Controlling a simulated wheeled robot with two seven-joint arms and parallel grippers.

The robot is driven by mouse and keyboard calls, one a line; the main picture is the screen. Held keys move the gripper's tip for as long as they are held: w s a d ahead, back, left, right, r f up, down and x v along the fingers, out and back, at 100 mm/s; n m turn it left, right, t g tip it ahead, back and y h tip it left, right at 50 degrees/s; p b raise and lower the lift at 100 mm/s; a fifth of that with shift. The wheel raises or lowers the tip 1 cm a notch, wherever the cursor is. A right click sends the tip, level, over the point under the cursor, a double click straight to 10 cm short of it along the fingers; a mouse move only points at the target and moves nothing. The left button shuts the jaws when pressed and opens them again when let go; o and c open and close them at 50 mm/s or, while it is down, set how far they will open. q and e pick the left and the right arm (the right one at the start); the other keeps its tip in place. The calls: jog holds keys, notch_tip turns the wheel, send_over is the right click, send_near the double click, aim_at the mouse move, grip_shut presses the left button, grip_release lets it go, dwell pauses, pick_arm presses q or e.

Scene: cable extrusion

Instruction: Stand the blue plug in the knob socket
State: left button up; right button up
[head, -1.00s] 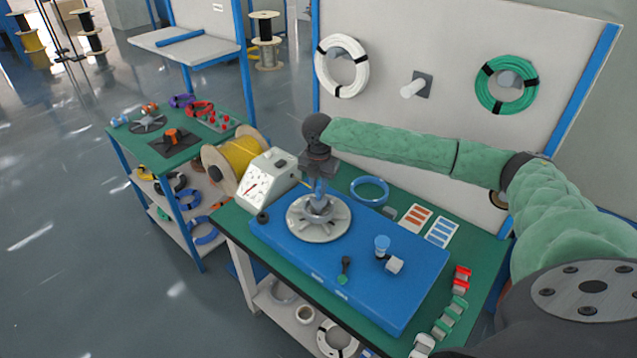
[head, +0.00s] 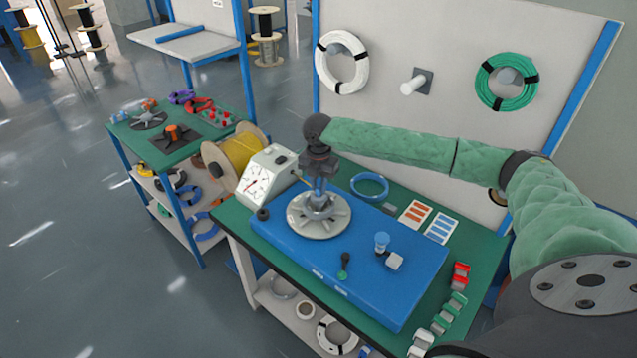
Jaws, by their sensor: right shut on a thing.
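The knob (head: 334,229) is a pale grey spoked disc with a raised hub, lying flat on the blue board. My right gripper (head: 319,199) points straight down over its middle. Its fingers are shut at the hub; the fingertips and the socket are hard to make out behind them. A small blue-topped piece (head: 381,239), which looks like the blue plug, stands upright on the board to the right of the knob, apart from my gripper. My left gripper is not in view.
The blue board (head: 374,296) lies on the green bench. A white dial gauge (head: 257,183) stands left of the knob. A small white block (head: 394,261) and a black peg with a green end (head: 345,263) are on the board. A blue ring (head: 370,186) lies behind.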

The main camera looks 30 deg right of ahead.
jog(key=shift+f, duration=0.2)
dwell(0.3)
jog(key=o, duration=0.8)
notch_tip(320, 180, up, 8)
jog(key=p, duration=0.7)
